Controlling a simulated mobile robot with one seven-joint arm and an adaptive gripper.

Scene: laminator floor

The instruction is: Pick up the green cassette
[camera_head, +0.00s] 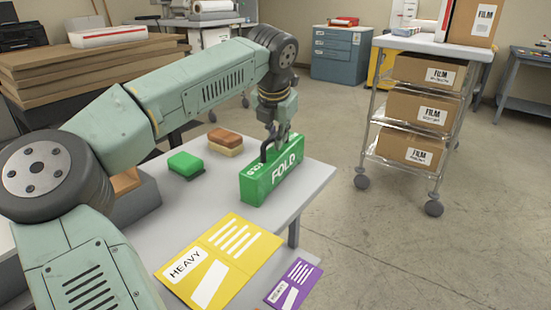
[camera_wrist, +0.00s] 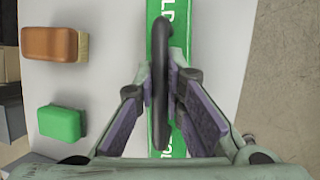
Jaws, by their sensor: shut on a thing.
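The green cassette (camera_head: 256,187) is a box with "FOLD" in white on its side and a black handle (camera_head: 265,151) on top. It stands upright near the right edge of the grey table (camera_head: 318,178). My gripper (camera_head: 277,138) is above it with its fingers at the handle. In the wrist view my gripper (camera_wrist: 161,85) is shut on the black handle (camera_wrist: 161,120), one finger on each side. The green cassette (camera_wrist: 155,12) shows below the handle there. I cannot tell whether its base still touches the table.
A green block (camera_head: 186,163) and a brown-and-tan block (camera_head: 225,141) lie left of the cassette. A yellow "HEAVY" sheet (camera_head: 215,262) and a purple card (camera_head: 293,283) lie in front. A wheeled rack (camera_head: 375,130) with film boxes stands right, across open floor (camera_head: 400,250).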

